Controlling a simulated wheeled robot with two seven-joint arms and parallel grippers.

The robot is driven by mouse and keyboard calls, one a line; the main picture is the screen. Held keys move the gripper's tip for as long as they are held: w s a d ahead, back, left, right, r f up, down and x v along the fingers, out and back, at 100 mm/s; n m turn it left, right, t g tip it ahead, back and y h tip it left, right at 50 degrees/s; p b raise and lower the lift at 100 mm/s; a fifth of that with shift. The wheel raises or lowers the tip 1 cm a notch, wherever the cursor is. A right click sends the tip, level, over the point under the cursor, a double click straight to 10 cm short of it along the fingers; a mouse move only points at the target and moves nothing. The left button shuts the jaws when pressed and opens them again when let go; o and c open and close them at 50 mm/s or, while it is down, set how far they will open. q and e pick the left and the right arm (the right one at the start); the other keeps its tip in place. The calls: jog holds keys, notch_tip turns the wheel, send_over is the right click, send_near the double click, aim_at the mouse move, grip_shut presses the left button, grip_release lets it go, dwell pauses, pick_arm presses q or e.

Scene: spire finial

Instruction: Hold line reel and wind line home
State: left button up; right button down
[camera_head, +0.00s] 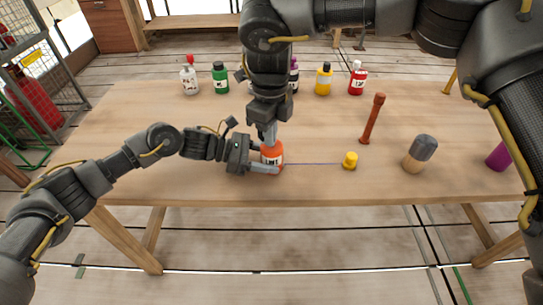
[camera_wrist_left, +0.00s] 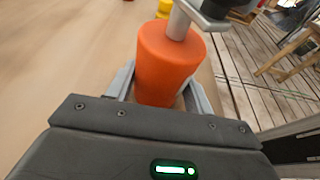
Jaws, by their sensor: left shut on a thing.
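The line reel (camera_head: 272,157) is orange with a white label and stands upright near the table's front edge. It also shows in the left wrist view as a plain orange cylinder (camera_wrist_left: 166,62). My left gripper (camera_head: 264,159) is shut on its lower part, one finger on each side. My right gripper (camera_head: 269,135) points down onto the reel's top. A grey cylindrical part (camera_wrist_left: 180,22) meets the top there. I cannot tell whether the right fingers are closed. A thin line (camera_head: 315,164) runs right from the reel to a small yellow piece (camera_head: 350,160).
A red-brown upright peg (camera_head: 372,120), a dark-topped wooden piece (camera_head: 420,153) and a purple object (camera_head: 499,157) stand to the right. Several bottles, including a green one (camera_head: 220,78) and a yellow one (camera_head: 324,80), line the back. The table's left part is clear.

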jog(key=shift+a, duration=0.45)
jog(key=shift+w+a, duration=0.5)
dwell(0.9)
jog(key=shift+w+a, duration=0.15)
jog(key=shift+w, duration=0.3)
dwell(0.7)
jog(key=shift+a, duration=0.2)
jog(key=shift+r, duration=3.5)
jog(key=shift+s+d+f, duration=0.15)
jog(key=shift+s+f, duration=0.4)
jog(key=shift+f, duration=0.35)
jog(key=shift+s+d+f, duration=0.15)
jog(key=shift+s+f, duration=0.35)
jog(key=shift+f, duration=0.4)
